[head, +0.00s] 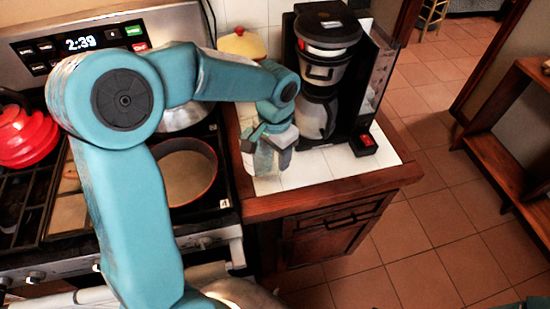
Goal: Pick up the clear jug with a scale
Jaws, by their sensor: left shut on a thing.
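The clear jug (264,163) stands on the white tiled counter, left of the coffee maker; it is small and partly hidden by my gripper, and its scale cannot be made out. My left gripper (268,146) reaches over the stove from the left and is shut on the upper part of the jug. I cannot tell whether the jug's base touches the tiles. My right gripper is not in view.
A black coffee maker (325,75) stands close to the right of the jug. A yellow-lidded container (242,45) is behind. On the stove at left are a red pot (25,135) and an open pan (187,175). The counter's wooden edge (330,190) is in front.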

